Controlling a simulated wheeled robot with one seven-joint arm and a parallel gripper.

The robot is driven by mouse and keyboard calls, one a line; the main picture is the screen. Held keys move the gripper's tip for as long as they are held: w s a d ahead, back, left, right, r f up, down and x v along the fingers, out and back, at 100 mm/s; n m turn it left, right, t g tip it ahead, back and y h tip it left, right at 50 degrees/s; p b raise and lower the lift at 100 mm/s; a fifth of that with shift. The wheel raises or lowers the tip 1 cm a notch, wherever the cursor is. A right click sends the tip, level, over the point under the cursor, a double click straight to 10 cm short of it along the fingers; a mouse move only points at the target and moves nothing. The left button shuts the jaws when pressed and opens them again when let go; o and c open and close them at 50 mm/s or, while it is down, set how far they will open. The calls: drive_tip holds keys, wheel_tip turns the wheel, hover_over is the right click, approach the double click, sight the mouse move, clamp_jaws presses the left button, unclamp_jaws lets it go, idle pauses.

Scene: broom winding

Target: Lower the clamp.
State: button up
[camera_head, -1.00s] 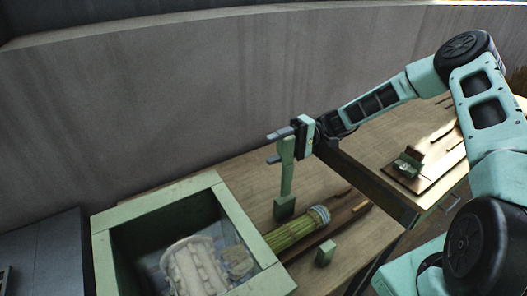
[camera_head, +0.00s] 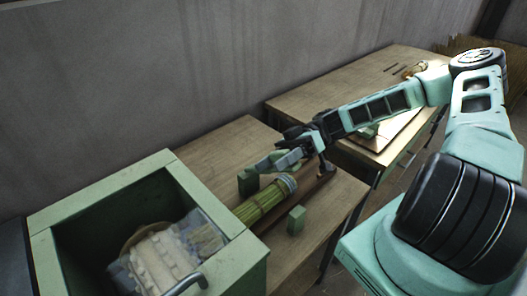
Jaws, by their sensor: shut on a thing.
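My gripper (camera_head: 284,160) is shut on the green clamp arm (camera_head: 264,164), low over the workbench. The clamp arm is tilted well over from upright, leaning right from its green hinge block (camera_head: 248,182). A bundle of green broom straw (camera_head: 258,205) lies beside the hinge block, with a pale wrapped band (camera_head: 288,184) at its far end. A second green block (camera_head: 296,220) stands on the near side of the bundle. My gripper hides part of the clamp arm, and I cannot tell whether it touches the bundle.
A green open box (camera_head: 160,160) with pale contents and a metal handle stands at the left front. The wooden workbench (camera_head: 330,205) is bare at the right. A second wooden table (camera_head: 310,92) stands behind, close to a grey wall.

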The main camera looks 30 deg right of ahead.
drive_tip(key=s+f+n+b, duration=0.3)
drive_tip(key=f+n+b, duration=0.2)
drive_tip(key=f, duration=0.2)
drive_tip(key=shift+s+d, duration=0.4)
drive_tip(key=shift+s+d+f+n+b, duration=0.1)
drive_tip(key=shift+s+f+n+b, duration=0.1)
drive_tip(key=shift+f+n+b, duration=0.5)
drive_tip(key=shift+s+f+n+b, duration=0.15)
drive_tip(key=shift+f+n+b, duration=0.35)
drive_tip(key=shift+f+b, duration=0.2)
drive_tip(key=o, duration=1.4)
drive_tip(key=w+d, duration=0.1)
drive_tip(key=d, duration=0.4)
drive_tip(key=w+d+b, duration=0.1)
drive_tip(key=d, duration=0.5)
drive_tip(key=w+d+b, duration=0.1)
drive_tip(key=d, duration=0.5)
drive_tip(key=shift+w, duration=0.15)
